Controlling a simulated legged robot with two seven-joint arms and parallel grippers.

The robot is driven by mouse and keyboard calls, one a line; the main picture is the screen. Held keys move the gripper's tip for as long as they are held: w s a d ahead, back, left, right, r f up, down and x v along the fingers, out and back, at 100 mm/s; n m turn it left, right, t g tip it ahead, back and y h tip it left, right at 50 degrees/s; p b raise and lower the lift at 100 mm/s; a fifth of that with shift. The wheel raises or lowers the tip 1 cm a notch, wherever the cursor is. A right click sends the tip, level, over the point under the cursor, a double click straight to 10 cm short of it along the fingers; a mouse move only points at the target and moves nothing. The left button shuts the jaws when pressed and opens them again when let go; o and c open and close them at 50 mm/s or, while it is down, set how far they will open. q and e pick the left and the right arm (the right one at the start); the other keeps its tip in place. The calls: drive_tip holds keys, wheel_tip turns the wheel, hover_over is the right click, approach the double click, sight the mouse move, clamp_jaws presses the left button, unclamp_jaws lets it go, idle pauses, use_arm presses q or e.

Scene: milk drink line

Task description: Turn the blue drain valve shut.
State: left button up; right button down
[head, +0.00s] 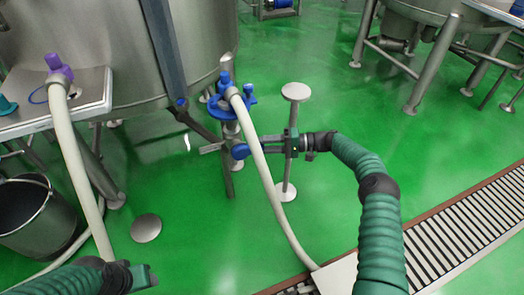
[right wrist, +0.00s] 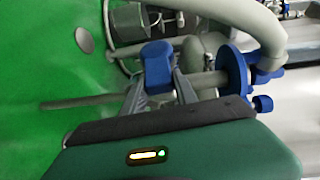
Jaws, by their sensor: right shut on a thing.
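The blue drain valve's handle (head: 240,151) sits on the metal pipework below a blue flange (head: 230,108), beside the large steel tank. My right gripper (head: 254,147) reaches it from the right. In the right wrist view the blue handle (right wrist: 157,66) lies between the two fingers of my right gripper (right wrist: 160,80), which are shut on it. Part of the handle and the valve body behind it are hidden. My left gripper (head: 146,277) is low at the left of the head view, away from the valve; its finger opening is not clear.
A pale hose (head: 262,165) runs from the flange down to the floor, close to my right gripper. A round-topped metal stand (head: 296,92) is just behind that gripper. A bucket (head: 38,215) stands at left, and a floor grating (head: 470,215) crosses the right.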

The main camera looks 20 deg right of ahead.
drive_tip(key=shift+d+f+y+b, duration=0.1)
drive_tip(key=shift+f+y+b, duration=0.3)
drive_tip(key=shift+f+b, duration=0.35)
use_arm(q)
drive_tip(key=x, duration=0.2)
drive_tip(key=shift+s+f, duration=0.25)
drive_tip(key=shift+f, duration=0.15)
use_arm(e)
drive_tip(key=shift+s+r+m, duration=0.1)
drive_tip(key=shift+m, duration=0.2)
drive_tip(key=c, duration=1.3)
unclamp_jaws()
drive_tip(key=o, duration=0.3)
drive_tip(key=shift+t, duration=0.3)
use_arm(q)
drive_tip(key=shift+d, duration=0.15)
use_arm(e)
drive_tip(key=shift+o, duration=0.2)
drive_tip(key=shift+r, duration=0.1)
